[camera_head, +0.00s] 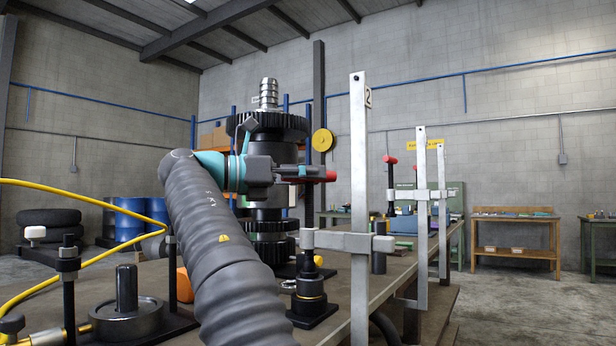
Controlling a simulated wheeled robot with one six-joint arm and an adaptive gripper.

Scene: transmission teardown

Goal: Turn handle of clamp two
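Clamp two (358,200) is a tall pale metal bar with a tag marked 2 near its top. Its sliding arm (345,242) reaches left over a black stepped part on the table. The red handle (328,176) stands above the left end of that arm. My gripper (308,173) comes in level from the left, and its dark fingers are at the handle. Only the right end of the handle shows past the fingers. The view does not show whether the fingers are closed on it.
A tall black gear stack (268,215) stands just behind my gripper. Two more clamps with red handles (390,159) stand farther along the table edge. A yellow hose (80,192) curves in at left. A round metal part (128,318) lies front left. The floor at right is free.

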